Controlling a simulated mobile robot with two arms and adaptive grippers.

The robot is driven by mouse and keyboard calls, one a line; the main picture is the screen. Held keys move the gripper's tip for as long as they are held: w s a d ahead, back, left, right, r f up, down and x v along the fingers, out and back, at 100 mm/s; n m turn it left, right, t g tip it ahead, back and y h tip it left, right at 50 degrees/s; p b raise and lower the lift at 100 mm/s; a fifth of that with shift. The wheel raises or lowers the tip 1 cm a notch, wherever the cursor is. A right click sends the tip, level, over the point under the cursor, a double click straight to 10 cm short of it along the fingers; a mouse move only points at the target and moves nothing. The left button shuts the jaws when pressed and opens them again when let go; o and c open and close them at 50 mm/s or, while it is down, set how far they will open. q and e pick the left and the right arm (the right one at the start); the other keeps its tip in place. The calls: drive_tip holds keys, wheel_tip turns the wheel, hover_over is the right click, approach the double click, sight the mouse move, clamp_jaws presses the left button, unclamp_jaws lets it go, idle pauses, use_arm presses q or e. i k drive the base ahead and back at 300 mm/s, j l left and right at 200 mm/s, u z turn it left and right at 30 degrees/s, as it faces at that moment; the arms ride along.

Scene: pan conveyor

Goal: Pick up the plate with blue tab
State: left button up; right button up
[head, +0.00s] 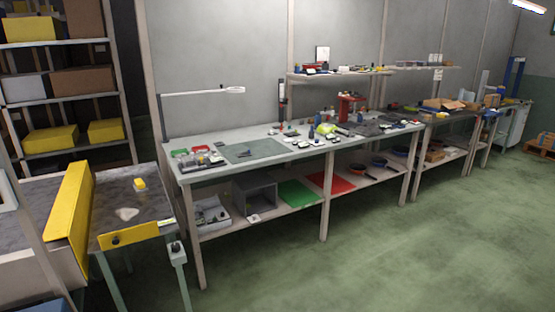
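I cannot make out a plate with a blue tab in the head view. A grey-topped conveyor or table (105,197) at the left carries a small yellow piece (139,184) and a flat pale item (127,214). No blue tab shows on either. Neither of my grippers is in view.
A long workbench (200,157) with small parts runs along the wall. A rack (60,98) with yellow and brown boxes stands at the back left. A yellow guard (70,215) borders the grey surface.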

sight(245, 154)
drive_tip(key=i+l+u, duration=0.15)
drive_tip(key=i, duration=2)
